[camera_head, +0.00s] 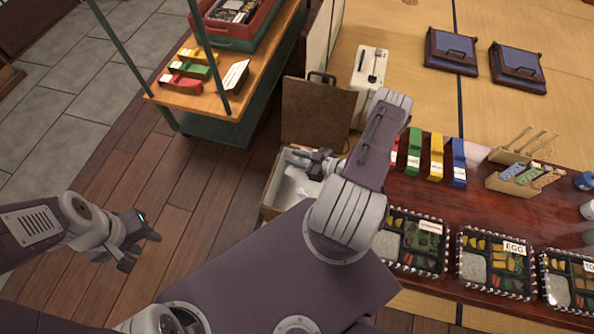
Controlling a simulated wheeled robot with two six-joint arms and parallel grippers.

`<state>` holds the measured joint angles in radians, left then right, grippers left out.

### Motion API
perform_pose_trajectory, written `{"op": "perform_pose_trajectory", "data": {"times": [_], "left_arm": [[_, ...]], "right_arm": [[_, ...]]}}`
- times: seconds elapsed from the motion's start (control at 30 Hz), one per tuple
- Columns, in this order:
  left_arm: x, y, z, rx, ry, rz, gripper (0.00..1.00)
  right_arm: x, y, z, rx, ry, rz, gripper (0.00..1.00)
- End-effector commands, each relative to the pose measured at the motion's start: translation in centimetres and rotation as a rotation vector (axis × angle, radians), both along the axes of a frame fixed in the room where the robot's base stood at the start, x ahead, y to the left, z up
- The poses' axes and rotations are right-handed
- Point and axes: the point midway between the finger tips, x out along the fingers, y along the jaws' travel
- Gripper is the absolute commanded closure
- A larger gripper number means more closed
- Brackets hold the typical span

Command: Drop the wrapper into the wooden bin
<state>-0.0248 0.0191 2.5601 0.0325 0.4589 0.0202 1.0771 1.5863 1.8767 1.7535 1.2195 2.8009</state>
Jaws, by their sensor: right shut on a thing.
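The wooden bin (268,203) stands on the floor left of the low table, with a pale inside and a brown lid (318,112) raised behind it. My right gripper (312,165) is over the bin's opening and shut. A whitish crumpled wrapper (296,186) shows just below and left of its fingers, within the bin's outline. My arm hides part of the bin, and I cannot tell how far down the wrapper hangs. My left gripper (142,248) is open and empty over the wooden floor, well left of the bin.
The dark red table (440,200) at right holds lunch boxes (420,240), coloured holders (436,158) and a wooden utensil rack (515,180). A wooden cart (180,100) with coloured trays stands at upper left. The floor at left is clear.

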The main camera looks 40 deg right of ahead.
Motion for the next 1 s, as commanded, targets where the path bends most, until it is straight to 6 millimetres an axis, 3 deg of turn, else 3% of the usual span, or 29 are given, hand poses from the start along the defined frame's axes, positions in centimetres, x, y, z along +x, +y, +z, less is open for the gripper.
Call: {"op": "perform_pose_trajectory", "data": {"times": [0.03, 0.37, 0.73, 1.0], "left_arm": [[0.0, 0.0, -1.1, 0.0, 0.0, 0.0, 0.64], [0.0, 0.0, -1.6, 0.0, -0.001, 0.0, 0.64], [0.0, 0.0, -5.9, 0.0, 0.0, 0.0, 0.64], [0.0, 0.0, -6.1, 0.0, 0.0, 0.0, 0.64]], "right_arm": [[0.0, -0.2, -1.3, -0.001, 0.001, -0.002, 1.0], [-0.1, -0.4, -2.1, -0.002, 0.002, -0.003, 1.0], [-0.1, -0.4, -7.1, -0.003, 0.002, -0.002, 1.0], [-0.1, -0.4, -7.4, -0.002, 0.002, -0.003, 1.0]]}}
